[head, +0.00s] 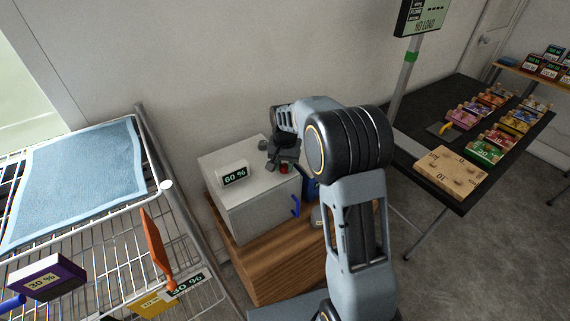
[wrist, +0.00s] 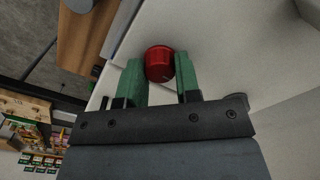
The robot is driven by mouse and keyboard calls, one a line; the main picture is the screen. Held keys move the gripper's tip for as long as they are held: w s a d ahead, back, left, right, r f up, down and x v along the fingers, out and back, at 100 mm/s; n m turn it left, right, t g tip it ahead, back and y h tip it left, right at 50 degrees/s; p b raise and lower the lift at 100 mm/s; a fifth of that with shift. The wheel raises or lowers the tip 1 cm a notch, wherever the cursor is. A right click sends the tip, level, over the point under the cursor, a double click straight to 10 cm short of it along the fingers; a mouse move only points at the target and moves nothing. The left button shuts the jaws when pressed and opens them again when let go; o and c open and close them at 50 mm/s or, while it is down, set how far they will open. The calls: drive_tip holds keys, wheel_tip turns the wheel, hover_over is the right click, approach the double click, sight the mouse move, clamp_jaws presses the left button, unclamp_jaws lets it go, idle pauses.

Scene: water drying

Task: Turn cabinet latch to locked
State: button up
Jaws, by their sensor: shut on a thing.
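The white cabinet (head: 262,217) stands on a wooden stand, with a blue handle (head: 295,206) on its front. The cabinet's latch appears as a round red knob (wrist: 159,62) on a pale surface, with a small light mark near its lower edge. In the head view the red knob (head: 284,169) is small, at the top of the cabinet near the front edge. My gripper (wrist: 160,75) has its green fingers on either side of the knob and is shut on it. The knob's turn position is hard to read.
A white unit reading 60 % (head: 233,174) sits on the cabinet top, left of my gripper. A wire rack (head: 100,225) with a blue cloth (head: 75,175) is at left. A dark table (head: 405,145) with boxes is at right. Grey floor lies between.

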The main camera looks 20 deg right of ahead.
sight(286, 168)
drive_tip(key=shift+r, duration=0.1)
idle(0.3)
drive_tip(key=o, duration=0.9)
wheel_tip(286, 168, up, 14)
drive_tip(key=shift+f, duration=0.15)
drive_tip(key=shift+w, duration=0.15)
drive_tip(key=s+f+n+t, duration=0.1)
drive_tip(key=s, duration=0.6)
drive_tip(key=s+f+n+t, duration=0.1)
drive_tip(key=s+n, duration=0.1)
drive_tip(key=s, duration=0.6)
drive_tip(key=s+f+n+t, duration=0.1)
drive_tip(key=s+f+n, duration=0.1)
drive_tip(key=s, duration=0.6)
drive_tip(key=shift+s+f+t, duration=0.1)
drive_tip(key=shift+s+t, duration=0.15)
drive_tip(key=shift+t, duration=0.15)
